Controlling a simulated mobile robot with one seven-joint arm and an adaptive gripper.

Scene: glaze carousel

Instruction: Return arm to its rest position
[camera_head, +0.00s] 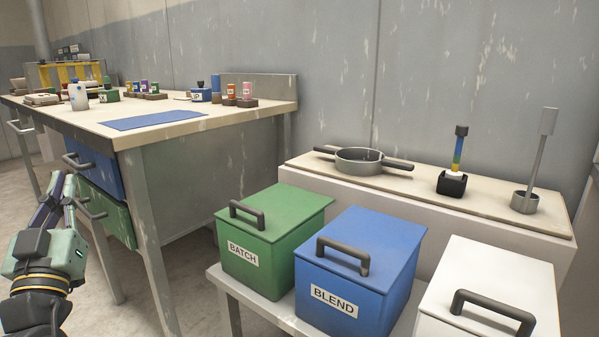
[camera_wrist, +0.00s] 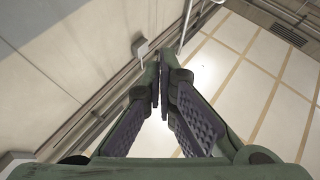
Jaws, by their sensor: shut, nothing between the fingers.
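My gripper (camera_head: 60,200) shows at the left edge in the head view, raised in front of the workbench's drawers. Its two fingers point up and lie close together. In the wrist view my gripper (camera_wrist: 162,95) is shut, with the fingertips meeting and nothing between them. The gripper holds nothing and appears apart from the bench, though the exact gap to the drawer handles cannot be told.
A workbench (camera_head: 215,125) with a blue mat (camera_head: 152,121), bottles and small jars stands at left. Lidded green BATCH (camera_head: 250,262), blue BLEND (camera_head: 345,300) and white (camera_head: 490,280) boxes stand at front right. Behind, a ledge (camera_head: 415,185) bears a pan (camera_head: 358,160) and tools. Floor shows beneath the bench.

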